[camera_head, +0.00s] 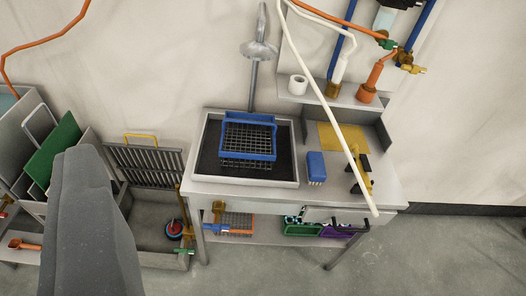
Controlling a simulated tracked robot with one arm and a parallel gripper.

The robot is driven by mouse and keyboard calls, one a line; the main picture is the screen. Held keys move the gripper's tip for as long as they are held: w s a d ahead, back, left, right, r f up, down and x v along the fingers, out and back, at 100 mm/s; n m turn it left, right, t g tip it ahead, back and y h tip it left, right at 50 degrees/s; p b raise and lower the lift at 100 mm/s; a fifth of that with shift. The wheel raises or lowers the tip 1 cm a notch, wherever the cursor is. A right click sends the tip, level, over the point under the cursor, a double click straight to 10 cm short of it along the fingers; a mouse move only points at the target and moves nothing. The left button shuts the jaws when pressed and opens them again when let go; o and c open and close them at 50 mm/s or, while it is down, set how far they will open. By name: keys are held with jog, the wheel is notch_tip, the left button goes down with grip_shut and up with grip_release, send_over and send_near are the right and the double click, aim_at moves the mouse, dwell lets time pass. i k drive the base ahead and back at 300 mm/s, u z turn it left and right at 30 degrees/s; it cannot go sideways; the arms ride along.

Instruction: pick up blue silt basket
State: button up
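The blue silt basket (249,137) is a blue-framed basket with dark wire mesh. It sits in a light tray with a dark inside (294,170) on the left half of the workbench. A large grey part of my arm fills the lower left of the picture, left of the bench and apart from the basket. My gripper's fingertips cannot be made out, so I cannot see whether they are open or shut. Nothing is seen touching the basket.
A blue brush (316,168) and a yellow sheet (336,142) lie right of the tray. A white hose (352,150) hangs across the bench's right side. A metal shower pipe (253,85) rises behind the basket. A shelf (318,97) stands at the back. Floor at right is clear.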

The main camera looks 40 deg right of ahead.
aim_at(239, 156)
jog(key=z, duration=0.45)
jog(key=k, duration=1.1)
jog(key=z, duration=0.05)
jog(key=i, duration=0.45)
jog(key=u, duration=0.6)
jog(key=i, duration=1)
jog(key=z, duration=0.45)
jog(key=i, duration=0.75)
jog(key=z, duration=0.7)
